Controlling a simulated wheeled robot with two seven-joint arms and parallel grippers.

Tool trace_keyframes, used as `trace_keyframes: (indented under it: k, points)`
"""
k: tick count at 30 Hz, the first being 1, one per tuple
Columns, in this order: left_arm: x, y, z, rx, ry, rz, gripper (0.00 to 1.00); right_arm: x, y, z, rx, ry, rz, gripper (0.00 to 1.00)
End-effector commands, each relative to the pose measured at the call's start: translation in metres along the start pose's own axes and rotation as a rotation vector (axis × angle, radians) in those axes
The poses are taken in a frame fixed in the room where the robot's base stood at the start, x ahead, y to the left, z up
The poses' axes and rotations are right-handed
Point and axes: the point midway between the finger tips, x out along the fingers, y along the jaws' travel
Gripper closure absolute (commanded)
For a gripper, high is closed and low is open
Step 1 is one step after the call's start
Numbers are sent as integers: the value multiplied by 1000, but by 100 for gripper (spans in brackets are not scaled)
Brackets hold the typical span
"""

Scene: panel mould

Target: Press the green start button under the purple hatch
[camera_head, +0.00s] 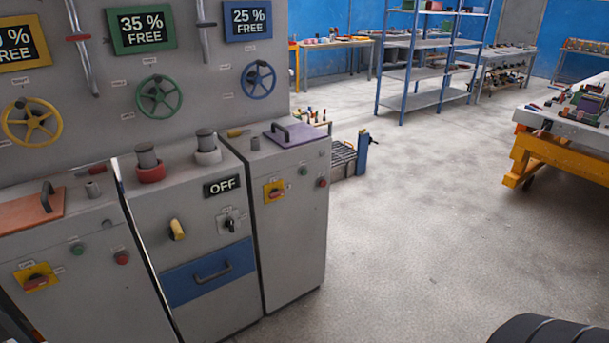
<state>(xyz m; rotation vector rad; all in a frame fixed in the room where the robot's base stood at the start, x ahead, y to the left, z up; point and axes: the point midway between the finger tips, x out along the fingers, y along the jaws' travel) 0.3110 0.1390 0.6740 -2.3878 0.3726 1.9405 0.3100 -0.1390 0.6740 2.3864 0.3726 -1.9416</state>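The purple hatch (299,135) with a black handle lies shut on top of the right-hand grey cabinet (297,235).
Between the cabinets are a blue drawer (209,273) and an OFF display (222,186). Open floor (420,230) lies to the right, with an orange-legged table (560,155) beyond.

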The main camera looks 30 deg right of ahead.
Motion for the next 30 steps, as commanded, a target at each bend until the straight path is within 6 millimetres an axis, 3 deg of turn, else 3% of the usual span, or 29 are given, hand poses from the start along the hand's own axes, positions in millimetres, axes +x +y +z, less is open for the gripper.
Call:
trace_keyframes:
  k: [2, 14, 30]
  points:
    - [0, 0, 0, 0, 0, 0, 64, 0, 0, 0, 0, 0, 0, 20]
    - [0, 0, 0, 0, 0, 0, 64, 0, 0, -1, 0, 2, 0, 99]
    - [0, 0, 0, 0, 0, 0, 64, 0, 0, -1, 0, 2, 0, 100]
